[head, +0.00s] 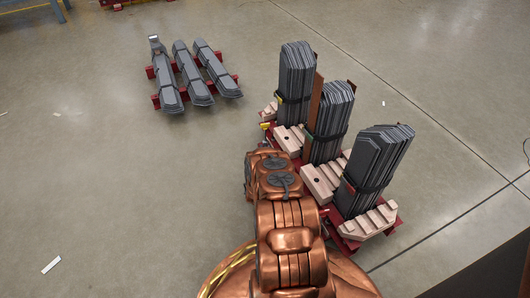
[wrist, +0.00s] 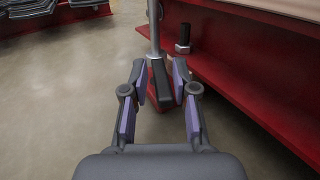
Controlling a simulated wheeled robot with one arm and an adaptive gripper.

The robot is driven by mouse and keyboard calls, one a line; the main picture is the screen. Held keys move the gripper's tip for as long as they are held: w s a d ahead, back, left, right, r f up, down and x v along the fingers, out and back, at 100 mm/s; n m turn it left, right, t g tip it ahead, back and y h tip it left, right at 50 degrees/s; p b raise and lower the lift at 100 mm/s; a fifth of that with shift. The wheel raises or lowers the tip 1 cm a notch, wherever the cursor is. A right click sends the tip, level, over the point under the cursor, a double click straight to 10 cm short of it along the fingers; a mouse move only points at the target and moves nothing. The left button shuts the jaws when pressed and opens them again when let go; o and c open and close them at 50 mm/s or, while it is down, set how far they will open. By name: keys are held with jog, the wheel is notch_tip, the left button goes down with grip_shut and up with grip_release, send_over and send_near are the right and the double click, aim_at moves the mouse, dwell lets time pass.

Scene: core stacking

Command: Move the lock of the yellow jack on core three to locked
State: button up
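Three upright dark laminated cores stand on pale stepped blocks: the back one (head: 296,75), the middle one (head: 330,120) and the front one (head: 377,160). No label shows which is core three. A small yellow part (head: 265,125) shows at the left end of the red base near the back core; it is too small to identify surely as the jack. In the wrist view, a dark lever-like piece (wrist: 160,84) stands below a grey metal rod (wrist: 154,30). My gripper (wrist: 159,82) is open, its fingers on either side of this piece; contact is unclear. My arm hides the gripper in the head view.
A red beam (wrist: 235,78) runs along the right of the wrist view, with a dark upright bolt (wrist: 184,38) beside it. Three cores lie on red supports (head: 154,101) at the back left. The floor on the left is mostly clear.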

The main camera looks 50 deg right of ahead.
jog(key=shift+o, duration=0.8)
jog(key=shift+w+a+f, duration=0.1)
jog(key=shift+w+a, duration=0.05)
jog(key=shift+a, duration=0.05)
jog(key=shift+s+a+f, duration=0.1)
jog(key=shift+s+a, duration=0.2)
jog(key=shift+a, duration=0.1)
jog(key=v, duration=1.1)
